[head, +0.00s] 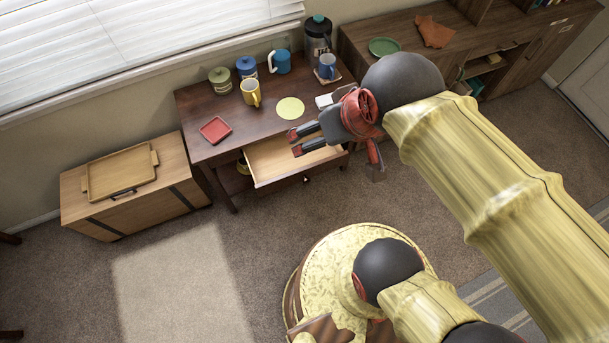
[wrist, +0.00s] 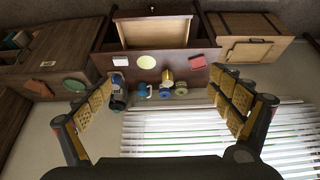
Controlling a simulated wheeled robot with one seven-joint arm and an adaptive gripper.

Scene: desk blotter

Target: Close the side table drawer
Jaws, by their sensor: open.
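The side table (head: 191,107) is dark brown wood and stands under the window. Its drawer (head: 280,165) is pulled open toward me, with a pale wooden inside that looks empty in the part I see. In the wrist view the open drawer (wrist: 155,33) shows at the top middle, upside down. My gripper (head: 295,141) is open and empty; in the head view it overlaps the drawer's right part and hides some of it. I cannot tell whether it touches the drawer. In the wrist view its padded fingers (wrist: 165,105) are spread wide apart.
On the tabletop stand a yellow mug (head: 250,93), a blue mug (head: 327,67), canisters (head: 246,67), a red dish (head: 215,130) and a pale round mat (head: 290,108). A wooden chest with a tray (head: 120,173) stands left. A long cabinet (head: 500,70) stands right. Carpet before the drawer is clear.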

